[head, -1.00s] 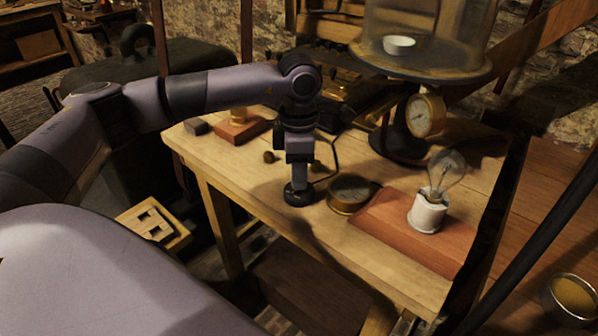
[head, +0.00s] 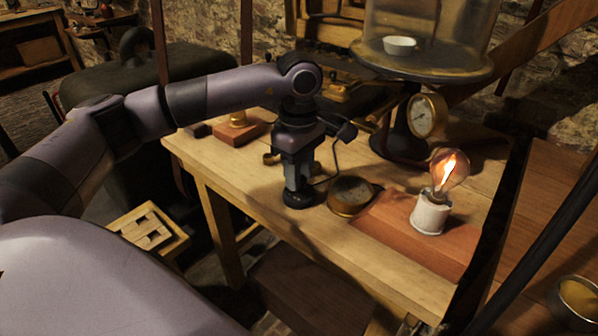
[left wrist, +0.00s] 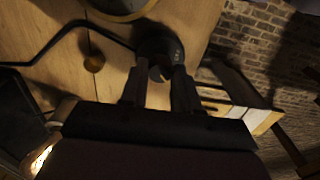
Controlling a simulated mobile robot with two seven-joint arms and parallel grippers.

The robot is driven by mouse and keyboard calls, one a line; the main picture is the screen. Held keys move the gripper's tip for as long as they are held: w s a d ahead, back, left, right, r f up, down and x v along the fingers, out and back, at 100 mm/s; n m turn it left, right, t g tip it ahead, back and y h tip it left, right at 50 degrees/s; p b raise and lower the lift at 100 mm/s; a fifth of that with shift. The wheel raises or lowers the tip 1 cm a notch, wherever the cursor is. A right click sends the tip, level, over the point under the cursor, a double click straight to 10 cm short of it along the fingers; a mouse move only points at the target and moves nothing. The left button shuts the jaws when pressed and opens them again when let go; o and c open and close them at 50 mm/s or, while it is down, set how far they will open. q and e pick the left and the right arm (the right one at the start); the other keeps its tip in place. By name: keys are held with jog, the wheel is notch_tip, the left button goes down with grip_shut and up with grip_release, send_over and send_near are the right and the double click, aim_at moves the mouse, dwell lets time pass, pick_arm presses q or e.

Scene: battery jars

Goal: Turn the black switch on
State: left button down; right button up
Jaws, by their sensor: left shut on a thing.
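The black switch (head: 300,200) is a round black piece near the front edge of the wooden table. My left gripper (head: 298,183) points straight down onto it from above and is shut on it. In the left wrist view the switch (left wrist: 158,42) sits between the two fingertips, which partly cover it. A light bulb (head: 449,172) in a white socket glows orange on a reddish wooden board. Its glow also shows at the lower left of the left wrist view. My right gripper is not in view.
A round brass gauge (head: 350,195) lies just right of the switch. A black wire (head: 335,165) runs behind the gripper. A glass bell jar stand with a dial (head: 427,115) stands at the back right. The table's front edge (head: 270,222) is close.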

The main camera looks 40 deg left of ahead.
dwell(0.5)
pick_arm(q)
jog(key=c, duration=0.8)
grip_release()
jog(key=shift+r, duration=3.6)
